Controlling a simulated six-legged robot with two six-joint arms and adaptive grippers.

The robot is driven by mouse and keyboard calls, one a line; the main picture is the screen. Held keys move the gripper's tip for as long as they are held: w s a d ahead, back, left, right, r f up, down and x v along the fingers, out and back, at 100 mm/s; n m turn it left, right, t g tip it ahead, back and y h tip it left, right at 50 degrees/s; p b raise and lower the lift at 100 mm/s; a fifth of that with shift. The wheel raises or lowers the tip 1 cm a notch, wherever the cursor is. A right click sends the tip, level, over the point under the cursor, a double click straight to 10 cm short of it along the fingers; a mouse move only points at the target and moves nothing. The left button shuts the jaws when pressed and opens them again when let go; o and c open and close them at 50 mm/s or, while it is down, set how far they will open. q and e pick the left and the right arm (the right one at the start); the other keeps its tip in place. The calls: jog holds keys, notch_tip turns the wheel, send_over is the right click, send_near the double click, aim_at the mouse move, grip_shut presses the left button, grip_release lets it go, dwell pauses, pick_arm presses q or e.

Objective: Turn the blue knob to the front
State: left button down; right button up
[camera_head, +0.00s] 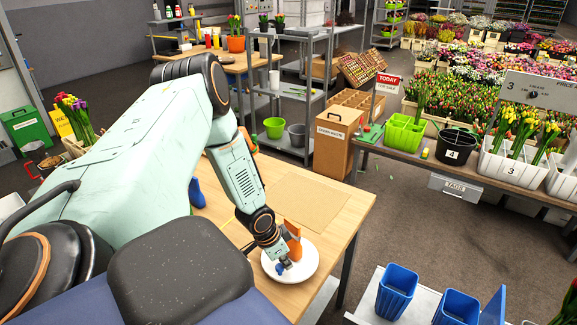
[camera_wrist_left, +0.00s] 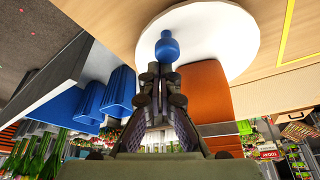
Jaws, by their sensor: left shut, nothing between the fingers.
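The blue knob (camera_wrist_left: 167,47) stands on a round white disc (camera_wrist_left: 235,35) in the left wrist view, just beyond my fingertips. In the head view the blue knob (camera_head: 281,268) shows small on the white disc (camera_head: 309,262), partly hidden by my gripper. My left gripper (camera_head: 284,261) points down over the disc, shut and empty. In the left wrist view its fingertips (camera_wrist_left: 158,75) are close together beside the knob; I cannot tell whether they touch it. An orange piece (camera_head: 293,242) stands upright on the disc near the gripper. My right gripper is not in view.
The disc sits on a wooden table (camera_head: 345,205) near its front right corner. A brown mat (camera_head: 300,203) lies behind it. Blue containers (camera_head: 397,290) stand on a white bench at the lower right. A brown waste box (camera_head: 334,140) stands beyond the table.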

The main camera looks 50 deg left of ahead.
pick_arm(q)
jog(key=shift+s+a+f, duration=0.1)
jog(key=shift+s+a, duration=0.1)
jog(key=shift+a, duration=0.25)
jog(key=shift+w+d, duration=0.15)
jog(key=shift+d, duration=0.15)
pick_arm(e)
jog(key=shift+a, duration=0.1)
pick_arm(q)
jog(key=shift+a, duration=0.2)
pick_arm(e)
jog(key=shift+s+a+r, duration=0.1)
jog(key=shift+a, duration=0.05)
